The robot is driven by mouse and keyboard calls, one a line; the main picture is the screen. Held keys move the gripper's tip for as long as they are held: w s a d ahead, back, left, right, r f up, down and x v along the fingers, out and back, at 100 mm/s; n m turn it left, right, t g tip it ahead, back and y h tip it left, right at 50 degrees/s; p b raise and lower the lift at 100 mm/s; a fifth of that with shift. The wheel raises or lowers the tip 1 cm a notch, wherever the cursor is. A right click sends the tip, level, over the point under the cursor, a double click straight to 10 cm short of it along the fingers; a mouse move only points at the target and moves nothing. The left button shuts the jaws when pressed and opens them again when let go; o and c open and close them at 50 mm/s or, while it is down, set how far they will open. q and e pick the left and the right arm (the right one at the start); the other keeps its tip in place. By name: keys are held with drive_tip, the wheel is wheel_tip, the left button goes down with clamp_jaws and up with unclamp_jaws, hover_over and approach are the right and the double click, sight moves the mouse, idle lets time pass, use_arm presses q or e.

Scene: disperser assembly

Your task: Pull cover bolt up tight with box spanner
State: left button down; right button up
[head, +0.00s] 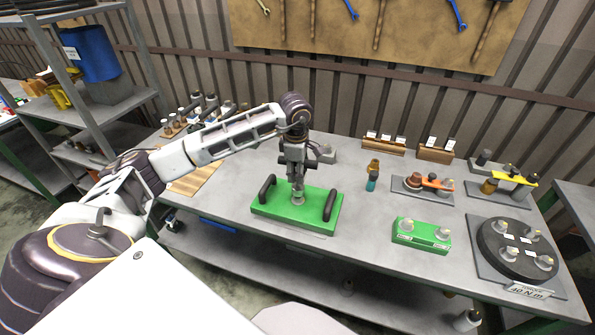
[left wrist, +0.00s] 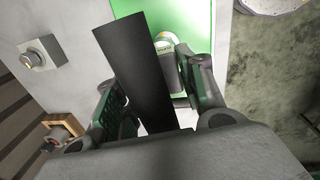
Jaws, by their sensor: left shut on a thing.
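A green cover plate (head: 268,212) with two black handles lies on the grey bench in the middle of the head view. My left gripper (head: 297,183) is upright over the plate, between the handles. Just below its fingertips a short grey round part (head: 298,198) shows on the plate; I cannot tell bolt from spanner end there. In the left wrist view, my left gripper (left wrist: 150,115) is shut on a straight dark piece (left wrist: 137,65), apparently the box spanner. My right gripper is not in view.
Right of the plate are a green block with knobs (head: 421,238), a black disc with bolts (head: 497,262), a teal-tipped tool (head: 372,177) and a tray with an orange tool (head: 428,184). Labelled wooden holders (head: 385,145) stand at the back. Bare bench lies between.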

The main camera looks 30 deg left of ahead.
use_arm(q)
drive_tip(key=shift+n, duration=1.2)
drive_tip(key=shift+n, duration=0.3)
drive_tip(key=shift+g, duration=0.3)
drive_tip(key=shift+f, duration=0.15)
drive_tip(key=shift+f+b, duration=0.7)
drive_tip(key=shift+f, duration=0.15)
drive_tip(key=shift+f+b, duration=0.6)
drive_tip(key=shift+f, duration=0.15)
idle(0.4)
